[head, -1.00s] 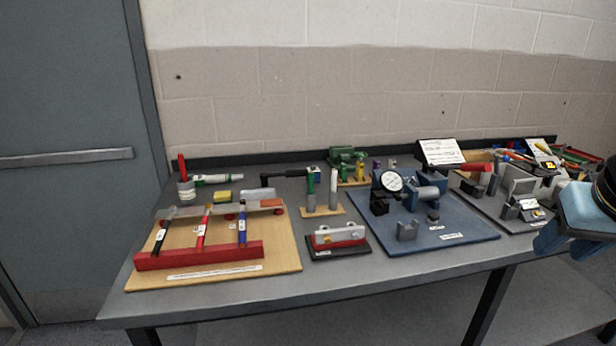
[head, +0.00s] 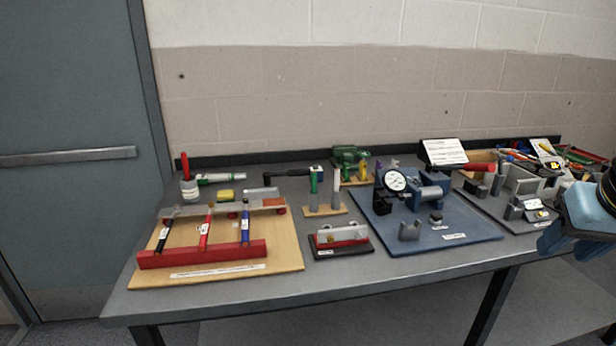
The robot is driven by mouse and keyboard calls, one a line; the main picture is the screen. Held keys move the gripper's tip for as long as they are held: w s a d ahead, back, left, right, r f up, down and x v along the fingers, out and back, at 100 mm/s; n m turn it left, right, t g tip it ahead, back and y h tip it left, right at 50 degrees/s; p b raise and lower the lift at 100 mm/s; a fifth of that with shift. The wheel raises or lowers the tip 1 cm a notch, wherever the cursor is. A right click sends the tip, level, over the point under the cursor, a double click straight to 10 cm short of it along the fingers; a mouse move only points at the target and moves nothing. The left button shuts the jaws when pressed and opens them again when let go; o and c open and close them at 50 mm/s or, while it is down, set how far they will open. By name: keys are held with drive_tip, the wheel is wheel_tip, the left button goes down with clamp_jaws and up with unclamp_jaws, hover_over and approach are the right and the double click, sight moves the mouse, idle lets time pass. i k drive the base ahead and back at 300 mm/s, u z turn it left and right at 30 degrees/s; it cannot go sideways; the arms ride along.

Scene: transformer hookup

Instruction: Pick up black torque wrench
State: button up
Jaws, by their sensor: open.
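A long black tool that looks like the black torque wrench (head: 288,173) lies near the back of the grey bench, left of the middle. My gripper (head: 564,242) is at the right edge of the view, in front of the bench's right end. It is open, with nothing visible between its blue fingers, and far to the right of the black tool. Part of it is cut off by the frame edge.
A wooden board (head: 285,262) with a red rack and black, red and blue handles is front left. A green-and-white tool (head: 222,177) lies behind it. A blue plate (head: 470,232) with a dial gauge is right of centre. A wall stands close behind the bench.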

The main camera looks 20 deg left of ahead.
sight(267, 176)
drive_tip(key=u, duration=0.7)
drive_tip(key=i, duration=0.15)
drive_tip(key=z, duration=2.75)
drive_tip(key=k, duration=1.15)
drive_tip(key=u, duration=4.05)
drive_tip(key=k, duration=0.1)
drive_tip(key=z, duration=1.85)
